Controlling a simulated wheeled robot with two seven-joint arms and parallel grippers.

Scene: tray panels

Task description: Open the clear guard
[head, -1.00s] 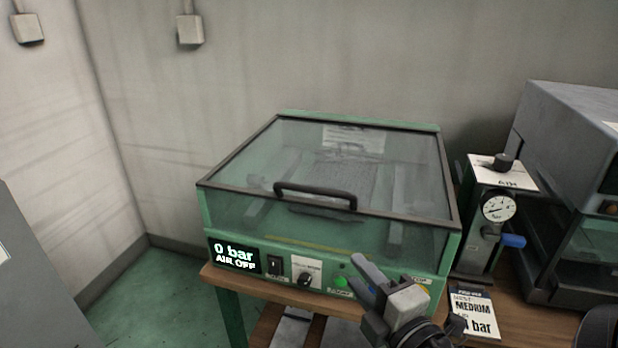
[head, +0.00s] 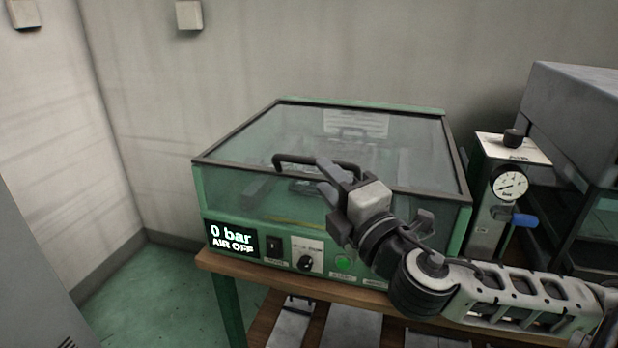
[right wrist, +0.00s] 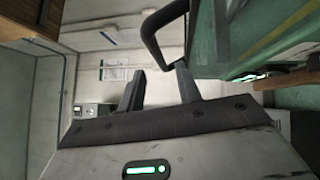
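The clear guard (head: 265,135) is a dark-framed transparent lid, lying shut on the green machine (head: 209,196). Its black bar handle (head: 290,159) stands at the front edge; it also shows as a curved bar in the right wrist view (right wrist: 150,36). My right gripper (head: 328,174) is at the right part of the handle and hides some of it in the head view. In the right wrist view its two fingers (right wrist: 158,85) are apart, with the handle close by their tips; I cannot tell whether they touch. My left gripper is not in view.
The display (head: 231,239) reads 0 bar, AIR OFF. A switch, a knob (head: 305,263) and a green button (head: 344,262) are on the front panel. An air regulator with a gauge (head: 510,185) and blue lever stands right, beside a grey machine (head: 580,110).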

